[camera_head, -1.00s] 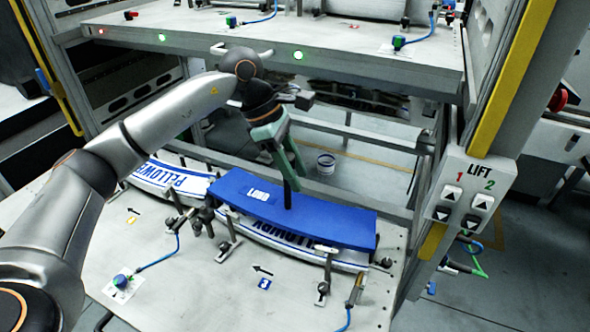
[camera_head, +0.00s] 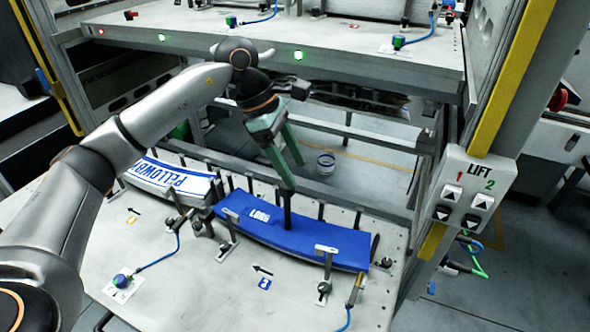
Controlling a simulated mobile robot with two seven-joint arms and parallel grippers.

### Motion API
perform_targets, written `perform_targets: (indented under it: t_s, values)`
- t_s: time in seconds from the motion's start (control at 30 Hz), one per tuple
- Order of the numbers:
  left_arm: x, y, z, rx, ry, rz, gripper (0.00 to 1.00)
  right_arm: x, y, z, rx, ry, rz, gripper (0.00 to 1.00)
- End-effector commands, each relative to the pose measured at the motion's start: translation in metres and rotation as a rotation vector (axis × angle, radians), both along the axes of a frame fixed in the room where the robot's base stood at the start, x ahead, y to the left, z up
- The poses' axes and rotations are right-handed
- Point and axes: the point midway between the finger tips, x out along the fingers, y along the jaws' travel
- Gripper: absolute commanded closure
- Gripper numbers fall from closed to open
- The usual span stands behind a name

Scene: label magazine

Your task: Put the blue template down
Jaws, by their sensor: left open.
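The blue template (camera_head: 325,243), with a white printed label near its left end, lies over the curved workpiece in the fixture at the front of the lower table. It covers the lettering of that workpiece. A dark upright handle (camera_head: 287,211) stands on it near the middle. My left gripper (camera_head: 292,174), with green fingers, is open just above and behind the handle. One fingertip is close to the handle's top; I cannot tell whether they touch. My right gripper is not in view.
A white curved panel with blue lettering (camera_head: 170,180) lies to the left. Several clamps and posts, such as one clamp (camera_head: 325,268), stand around the template. The upper shelf (camera_head: 350,64) is above my left gripper. The lift control post (camera_head: 468,190) stands right.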

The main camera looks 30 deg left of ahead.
Motion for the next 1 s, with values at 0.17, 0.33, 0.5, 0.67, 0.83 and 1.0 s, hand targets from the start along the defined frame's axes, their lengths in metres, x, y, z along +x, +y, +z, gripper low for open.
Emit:
perform_targets:
  t_s: [0.17,0.33,0.5,0.67,0.83,1.0]
  values:
    - [-0.003,0.017,0.038,0.0,-0.004,0.003,0.29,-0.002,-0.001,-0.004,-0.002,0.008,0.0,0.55]
    - [-0.006,0.03,0.07,0.0,-0.003,0.003,0.29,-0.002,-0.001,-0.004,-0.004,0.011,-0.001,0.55]
    - [-0.009,0.039,0.089,-0.001,-0.001,0.001,0.29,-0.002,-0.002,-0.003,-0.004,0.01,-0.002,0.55]
    - [-0.01,0.042,0.095,0.0,0.001,0.0,0.29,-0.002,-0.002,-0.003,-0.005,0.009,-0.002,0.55]
    - [-0.01,0.042,0.095,0.0,0.001,0.0,0.29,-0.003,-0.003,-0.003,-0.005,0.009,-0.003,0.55]
    - [-0.01,0.042,0.094,0.0,0.001,0.0,0.29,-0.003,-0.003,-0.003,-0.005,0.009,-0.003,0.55]
